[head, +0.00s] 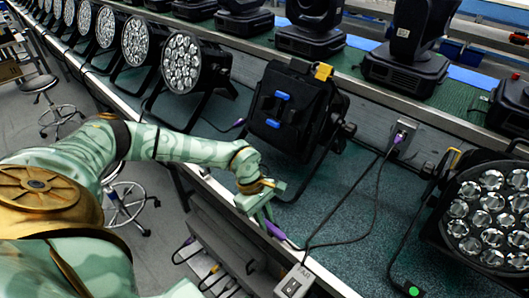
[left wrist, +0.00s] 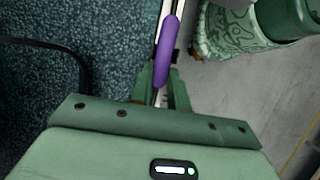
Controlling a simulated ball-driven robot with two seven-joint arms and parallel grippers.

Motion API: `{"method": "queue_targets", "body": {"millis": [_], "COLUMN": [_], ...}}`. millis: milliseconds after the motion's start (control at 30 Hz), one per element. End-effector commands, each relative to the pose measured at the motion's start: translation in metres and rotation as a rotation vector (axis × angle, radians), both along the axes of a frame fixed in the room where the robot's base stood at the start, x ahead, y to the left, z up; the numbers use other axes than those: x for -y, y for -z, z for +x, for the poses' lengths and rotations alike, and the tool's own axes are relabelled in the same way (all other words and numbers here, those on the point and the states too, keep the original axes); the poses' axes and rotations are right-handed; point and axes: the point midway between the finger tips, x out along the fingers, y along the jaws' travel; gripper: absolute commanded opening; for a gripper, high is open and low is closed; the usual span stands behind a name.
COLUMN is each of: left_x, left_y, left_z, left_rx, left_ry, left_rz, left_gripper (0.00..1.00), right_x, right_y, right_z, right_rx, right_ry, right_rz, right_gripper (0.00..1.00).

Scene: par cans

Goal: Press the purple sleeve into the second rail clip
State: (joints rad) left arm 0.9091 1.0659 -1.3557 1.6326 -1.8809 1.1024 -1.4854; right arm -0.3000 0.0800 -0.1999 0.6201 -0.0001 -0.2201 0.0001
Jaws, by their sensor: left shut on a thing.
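The purple sleeve (head: 275,231) is a slim rounded tube at the bench's front edge. My left gripper (head: 266,215) is shut on its near end. In the left wrist view the sleeve (left wrist: 167,48) runs away from between the fingers (left wrist: 162,82), lying along a pale metal strip (left wrist: 157,30) at the bench edge. I cannot tell whether the sleeve touches the strip. No rail clip can be made out clearly, so the second one cannot be placed. My right gripper is not in view.
A par can seen from behind (head: 290,110) stands beyond the gripper, and another par can (head: 490,215) is at right. Black cables cross the green mat (head: 345,215). A switch box (head: 294,284) sits near the front edge. Stools (head: 125,205) stand on the floor at left.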

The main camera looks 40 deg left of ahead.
Motion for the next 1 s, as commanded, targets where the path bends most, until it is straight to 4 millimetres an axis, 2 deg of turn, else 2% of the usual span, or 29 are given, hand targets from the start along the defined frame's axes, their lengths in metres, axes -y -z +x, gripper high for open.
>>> {"method": "queue_targets", "body": {"millis": [667,700,767,1000], "left_x": [-0.0002,-0.0002,-0.0002,-0.0001], "left_y": [0.0094,0.0094,0.0091,0.0072], "left_z": [-0.0035,-0.0036,-0.0034,-0.0014], "left_rx": [-0.009,-0.009,-0.009,-0.003], "left_ry": [0.003,0.003,0.003,0.001], "left_rz": [0.004,0.004,0.004,0.003], "left_gripper": [0.00,0.28,0.42,0.42], "right_x": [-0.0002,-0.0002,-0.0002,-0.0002], "right_y": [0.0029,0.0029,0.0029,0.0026], "right_z": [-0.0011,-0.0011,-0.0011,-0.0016], "right_rx": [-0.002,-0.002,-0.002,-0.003], "right_ry": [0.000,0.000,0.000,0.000], "right_rz": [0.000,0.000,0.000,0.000], "right_gripper": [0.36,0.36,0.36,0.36]}}
